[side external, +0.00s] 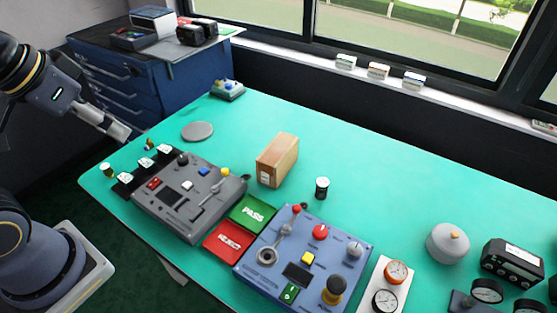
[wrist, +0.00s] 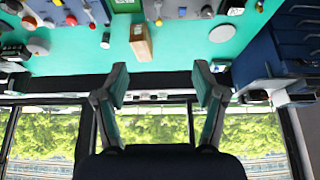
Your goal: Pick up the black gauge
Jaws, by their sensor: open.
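Several gauges with white dials and black rims show at the lower right of the side external view. One black gauge (side external: 385,301) sits on a white panel (side external: 390,284), just in front of an orange-rimmed gauge (side external: 397,272). Another black gauge (side external: 487,290) sits farther right, with one more (side external: 528,306) beside it, cut by the frame edge. I cannot tell which one the task means. My gripper (side external: 117,131) is at the far left, far from all of them. In the wrist view my gripper (wrist: 162,84) is open and empty, its two fingers wide apart.
The green table holds a grey control box (side external: 188,200), a blue control box (side external: 318,250), PASS (side external: 253,213) and REJECT (side external: 229,241) pads, a cardboard box (side external: 277,160), a small black cylinder (side external: 322,187) and a grey domed pot (side external: 447,243). The back middle is clear.

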